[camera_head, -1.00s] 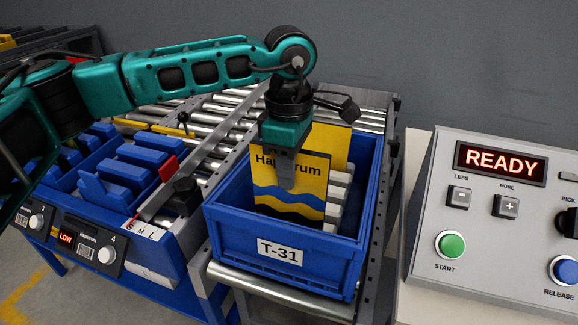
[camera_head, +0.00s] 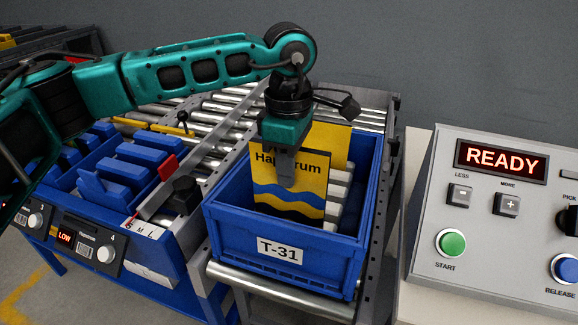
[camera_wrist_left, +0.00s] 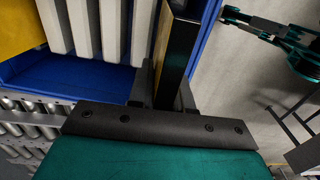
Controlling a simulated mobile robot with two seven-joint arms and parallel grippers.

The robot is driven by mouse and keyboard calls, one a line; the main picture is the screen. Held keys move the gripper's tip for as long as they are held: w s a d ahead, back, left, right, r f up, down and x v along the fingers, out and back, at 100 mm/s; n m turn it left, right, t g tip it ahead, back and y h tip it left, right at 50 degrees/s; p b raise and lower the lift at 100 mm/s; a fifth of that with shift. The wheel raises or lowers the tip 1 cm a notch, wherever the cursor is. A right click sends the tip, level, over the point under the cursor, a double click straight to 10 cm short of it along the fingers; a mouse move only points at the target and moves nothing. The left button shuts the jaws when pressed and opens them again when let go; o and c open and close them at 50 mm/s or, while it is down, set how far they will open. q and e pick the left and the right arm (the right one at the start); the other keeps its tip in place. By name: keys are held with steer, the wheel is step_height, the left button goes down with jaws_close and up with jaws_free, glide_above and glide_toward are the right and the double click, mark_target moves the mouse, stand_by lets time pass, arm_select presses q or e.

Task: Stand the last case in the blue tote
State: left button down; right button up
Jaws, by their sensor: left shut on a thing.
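The blue tote (camera_head: 230,234) labelled T-31 stands on the roller conveyor in the middle of the head view. A yellow case (camera_head: 312,186) with blue waves and a black lower edge is upright inside the tote's near part. My left gripper (camera_head: 286,182) points down and is shut on this case, hiding part of its lettering. The held case shows edge-on in the left wrist view (camera_wrist_left: 178,50). Behind it in the tote stand another yellow case (camera_head: 333,142) and several cases with white edges (camera_head: 340,177). Whether the held case touches the tote floor is hidden. My right gripper is not in view.
A control panel (camera_head: 500,225) with a READY display, a green START button and a blue RELEASE button stands at the right. Blue bins (camera_head: 120,172) with blue blocks are at the left. Empty conveyor rollers (camera_head: 225,108) run behind the tote.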

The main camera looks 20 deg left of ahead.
mark_target(289, 203)
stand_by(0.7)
arm_select(q)
steer(key=shift+f+b, duration=2.1)
steer(key=shift+f, duration=0.7)
steer(key=shift+f+b, duration=1.05)
steer(key=shift+f, duration=0.4)
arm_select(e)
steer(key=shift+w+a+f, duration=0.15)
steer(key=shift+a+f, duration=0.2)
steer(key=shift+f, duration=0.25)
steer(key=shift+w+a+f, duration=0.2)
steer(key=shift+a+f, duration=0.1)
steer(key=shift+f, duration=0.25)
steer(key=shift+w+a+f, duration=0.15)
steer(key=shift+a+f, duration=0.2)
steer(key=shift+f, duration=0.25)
arm_select(q)
steer(key=c, duration=0.6)
jaws_free()
steer(key=shift+o, duration=0.2)
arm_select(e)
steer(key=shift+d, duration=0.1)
arm_select(q)
steer(key=shift+r, duration=0.15)
